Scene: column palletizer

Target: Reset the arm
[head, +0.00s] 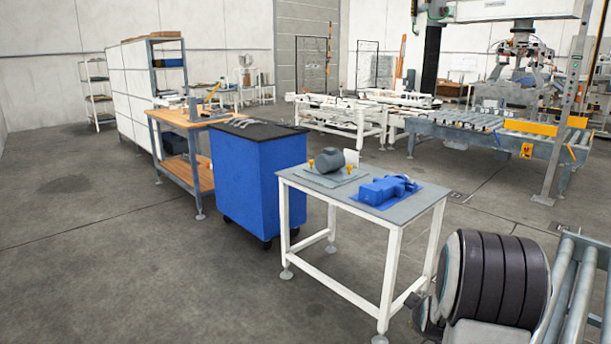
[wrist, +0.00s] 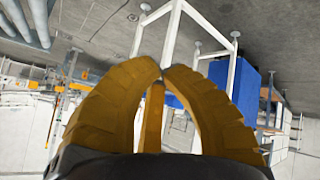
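My gripper (wrist: 163,70) has thick ribbed yellow fingers and shows only in the wrist view. Two outer fingers curve inward until their tips almost meet, and a third finger stands between them. The space between the fingers is empty, so it holds nothing. Behind them in the wrist view, which is upside down, are the white table frame (wrist: 182,8) and the blue cabinet (wrist: 244,92). The gripper is not visible in the head view.
In the head view, a white-legged table (head: 412,213) carries a grey motor (head: 329,160) and a blue unit (head: 384,190). The blue cabinet (head: 257,183) and a wooden workbench (head: 178,121) stand left of it. A roller conveyor (head: 580,300) is close at right. Floor at left is clear.

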